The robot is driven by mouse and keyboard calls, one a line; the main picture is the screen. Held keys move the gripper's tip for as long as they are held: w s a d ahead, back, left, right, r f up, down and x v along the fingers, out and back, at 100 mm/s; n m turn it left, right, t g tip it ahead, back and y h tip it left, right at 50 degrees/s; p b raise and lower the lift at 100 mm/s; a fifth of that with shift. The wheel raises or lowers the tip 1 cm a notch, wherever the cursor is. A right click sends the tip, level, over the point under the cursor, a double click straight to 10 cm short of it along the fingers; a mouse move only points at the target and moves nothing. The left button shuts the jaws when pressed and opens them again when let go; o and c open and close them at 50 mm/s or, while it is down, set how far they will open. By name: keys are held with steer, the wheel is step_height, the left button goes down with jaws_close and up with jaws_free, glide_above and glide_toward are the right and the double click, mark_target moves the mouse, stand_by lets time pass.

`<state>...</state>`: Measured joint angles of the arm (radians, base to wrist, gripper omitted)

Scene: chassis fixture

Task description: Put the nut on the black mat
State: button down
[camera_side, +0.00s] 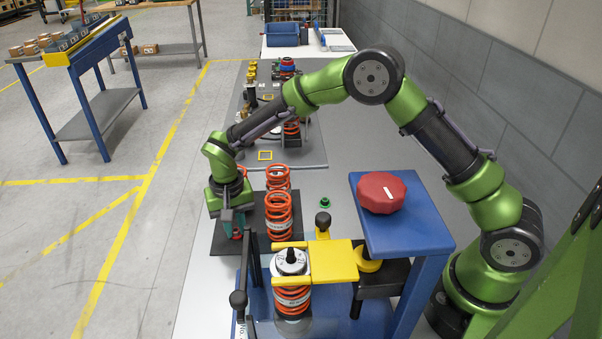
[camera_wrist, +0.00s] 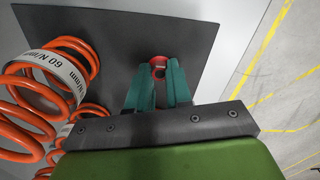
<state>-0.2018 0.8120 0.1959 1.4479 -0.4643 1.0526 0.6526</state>
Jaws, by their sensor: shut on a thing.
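A small red nut (camera_wrist: 159,70) sits between the teal fingertips of my gripper (camera_wrist: 158,74) in the wrist view, and the gripper is shut on it. In the side view my gripper (camera_side: 232,222) points down at the left edge of the springs, with the nut mostly hidden by the fingers. The black mat (camera_wrist: 130,30) lies beneath the nut in the wrist view; it also shows in the side view (camera_side: 224,246). I cannot tell whether the nut touches the mat.
Orange springs (camera_side: 279,215) stand on the mat, close beside my gripper. A fixture with a yellow clamp (camera_side: 333,262) and a blue stand with a red knob (camera_side: 381,192) are nearer the camera.

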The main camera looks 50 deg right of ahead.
mark_target(235, 230)
steer(key=shift+f, duration=0.1)
steer(key=c, duration=1)
jaws_free()
steer(key=shift+c, duration=0.2)
step_height(235, 230, up, 12)
steer(key=s+d+r+n+t+y, duration=0.1)
steer(key=s+d+r+t, duration=0.2)
steer(key=s+d+r, duration=0.55)
steer(key=s+d+r+t, duration=0.1)
steer(key=s+d+t, duration=0.1)
steer(key=s, duration=0.5)
steer(key=s+d+r+t+y, duration=0.1)
steer(key=s+d+r+t, duration=0.1)
steer(key=s, duration=0.6)
steer(key=shift+s+d+r+n, duration=0.15)
steer(key=shift+d+n, duration=0.1)
steer(key=shift+n, duration=0.05)
